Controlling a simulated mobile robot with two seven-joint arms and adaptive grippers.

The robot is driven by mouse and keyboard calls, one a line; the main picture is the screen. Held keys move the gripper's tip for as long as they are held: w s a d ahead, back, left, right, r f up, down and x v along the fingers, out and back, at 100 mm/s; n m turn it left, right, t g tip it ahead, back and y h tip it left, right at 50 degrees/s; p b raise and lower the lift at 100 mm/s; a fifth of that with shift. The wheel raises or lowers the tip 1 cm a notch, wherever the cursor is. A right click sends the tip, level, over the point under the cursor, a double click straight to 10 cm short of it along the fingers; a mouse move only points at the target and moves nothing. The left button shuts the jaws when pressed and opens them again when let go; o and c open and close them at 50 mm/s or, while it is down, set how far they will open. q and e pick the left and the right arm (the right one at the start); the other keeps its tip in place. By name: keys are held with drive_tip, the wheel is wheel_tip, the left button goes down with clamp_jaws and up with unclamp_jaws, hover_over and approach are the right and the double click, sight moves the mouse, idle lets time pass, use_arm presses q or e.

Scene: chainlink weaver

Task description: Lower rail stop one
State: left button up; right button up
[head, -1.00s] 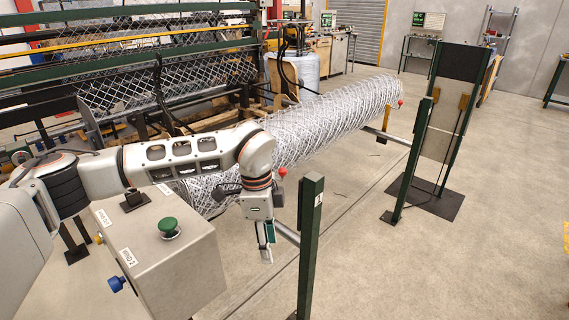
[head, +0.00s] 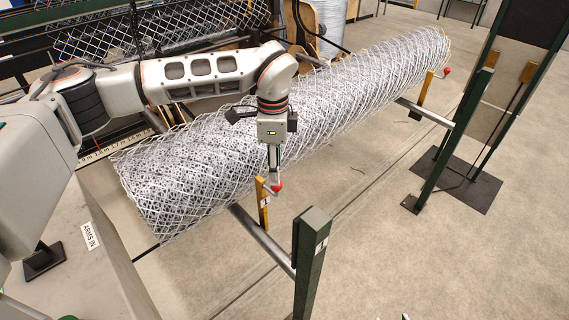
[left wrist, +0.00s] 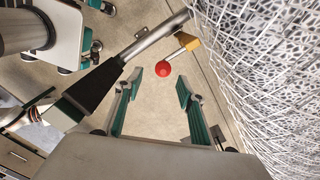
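Rail stop one is the near yellow bar (head: 263,203) with a red knob (head: 276,187). It stands upright on the grey rail, beside the mesh roll (head: 190,165). In the left wrist view, the red knob (left wrist: 163,68) and yellow bar (left wrist: 187,41) lie just past the fingertips. My left gripper (head: 275,172) points down just above the knob; its fingers (left wrist: 160,83) are apart with nothing between them. Contact with the knob cannot be told. My right gripper (head: 392,317) barely shows at the bottom edge; its two fingertips are apart.
The grey rail (head: 265,240) meets a green post (head: 311,260) marked 1. A second yellow stop (head: 426,88) with a red knob stands at the roll's far end, near another green post (head: 453,140). A grey control box (head: 85,275) is at lower left. Open floor lies right.

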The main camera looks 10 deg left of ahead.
use_arm(q)
drive_tip(key=shift+w, duration=0.3)
drive_tip(key=shift+w+f, duration=0.15)
wheel_tip(320, 180, down, 7)
drive_tip(key=shift+f+p, duration=0.15)
drive_tip(key=shift+p, duration=0.35)
clamp_jaws()
